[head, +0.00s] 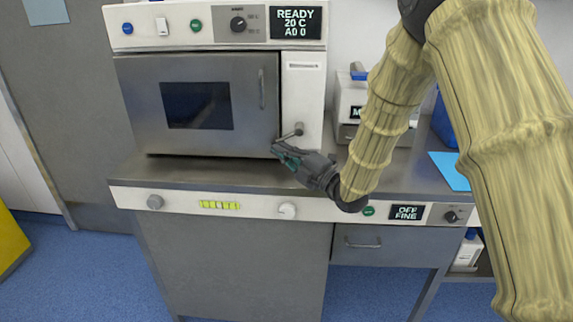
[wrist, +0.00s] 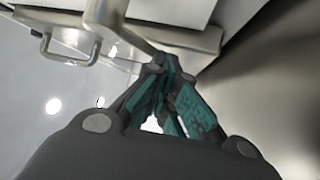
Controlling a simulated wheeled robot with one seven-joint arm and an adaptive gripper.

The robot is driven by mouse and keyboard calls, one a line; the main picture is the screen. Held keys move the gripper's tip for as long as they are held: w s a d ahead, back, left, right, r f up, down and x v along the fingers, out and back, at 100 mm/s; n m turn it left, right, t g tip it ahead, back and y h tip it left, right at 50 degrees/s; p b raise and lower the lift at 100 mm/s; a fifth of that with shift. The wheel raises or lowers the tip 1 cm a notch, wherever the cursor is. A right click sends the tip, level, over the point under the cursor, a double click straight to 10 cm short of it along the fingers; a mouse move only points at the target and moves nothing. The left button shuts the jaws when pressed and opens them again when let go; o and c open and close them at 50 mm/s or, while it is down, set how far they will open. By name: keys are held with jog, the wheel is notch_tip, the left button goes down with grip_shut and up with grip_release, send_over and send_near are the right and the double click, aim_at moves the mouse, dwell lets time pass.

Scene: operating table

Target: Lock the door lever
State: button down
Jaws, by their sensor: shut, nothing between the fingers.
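The grey oven door (head: 215,105) with a dark window appears closed in the head view. The small metal door lever (head: 291,133) sits on the white panel right of the door and points left toward the door's edge. In the wrist view the lever (wrist: 105,14) is a metal piece close beyond my fingertips. My gripper (head: 282,152) is just below the lever, near the door's lower right corner. Its teal-padded fingers (wrist: 168,88) are shut and empty. Whether a fingertip touches the lever I cannot tell.
The door's vertical handle (head: 262,89) is above and left of my gripper. The bench front (head: 265,205) with knobs lies below it. A white device (head: 349,97) stands to the right behind my arm. The grey bench top left of my gripper is clear.

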jog(key=shift+s+a+r, duration=0.1)
jog(key=shift+a+r, duration=0.1)
jog(key=shift+a, duration=0.05)
jog(key=shift+d+f, duration=0.1)
jog(key=shift+d, duration=0.1)
jog(key=v, duration=1.1)
jog(key=shift+s+d, duration=0.25)
jog(key=shift+d, duration=0.05)
jog(key=shift+f, duration=0.1)
